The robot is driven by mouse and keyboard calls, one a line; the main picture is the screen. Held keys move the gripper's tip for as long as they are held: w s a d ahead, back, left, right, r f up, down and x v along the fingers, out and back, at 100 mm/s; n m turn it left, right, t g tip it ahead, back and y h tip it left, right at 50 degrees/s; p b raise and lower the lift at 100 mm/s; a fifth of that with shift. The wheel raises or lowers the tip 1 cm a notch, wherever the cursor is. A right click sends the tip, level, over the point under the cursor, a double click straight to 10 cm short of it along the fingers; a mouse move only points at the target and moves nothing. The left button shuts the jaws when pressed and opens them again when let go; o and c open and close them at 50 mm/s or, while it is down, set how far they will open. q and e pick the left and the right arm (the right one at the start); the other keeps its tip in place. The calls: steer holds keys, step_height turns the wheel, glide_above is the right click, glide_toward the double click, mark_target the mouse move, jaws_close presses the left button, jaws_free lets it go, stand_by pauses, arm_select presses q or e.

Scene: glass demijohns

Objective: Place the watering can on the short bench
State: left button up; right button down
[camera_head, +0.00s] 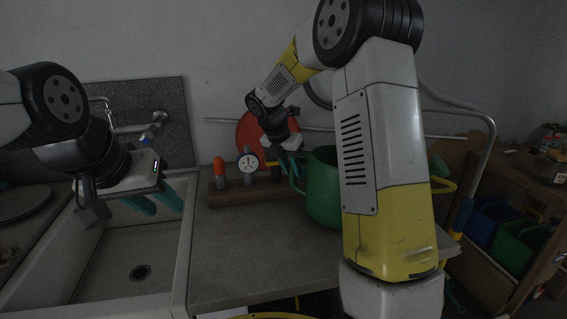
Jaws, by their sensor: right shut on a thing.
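The green watering can (321,200) is at the back right of the grey-topped bench (245,252). My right arm hides much of the can. My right gripper (290,165) is at the can's left side and is shut on it, seemingly at the handle. I cannot tell whether the can's base touches the bench top. My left gripper (154,203) is over the sink, with its teal fingers apart and nothing between them.
A wooden block holding a gauge (248,162) and a red-orange topped piece (219,167) stands along the bench's back. The sink (135,255) is left of the bench. Blue and green bins (519,247) sit on the right. The bench's front middle is clear.

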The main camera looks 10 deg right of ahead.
steer(key=shift+f, duration=0.65)
steer(key=c, duration=1.2)
jaws_free()
steer(key=v, duration=1.2)
steer(key=s+d+m+t+y, duration=0.1)
steer(key=s+m+y, duration=0.1)
steer(key=s+m, duration=0.7)
steer(key=s+d+r+m+t+y, duration=0.1)
steer(key=s+m+y, duration=0.1)
steer(key=s+m, duration=0.7)
steer(key=s+d+m+t+y, duration=0.1)
steer(key=s+m+y, duration=0.1)
steer(key=s+m, duration=0.7)
steer(key=shift+s+d+r+t, duration=0.2)
steer(key=shift+d+r+t, duration=0.1)
steer(key=shift+d+r, duration=0.1)
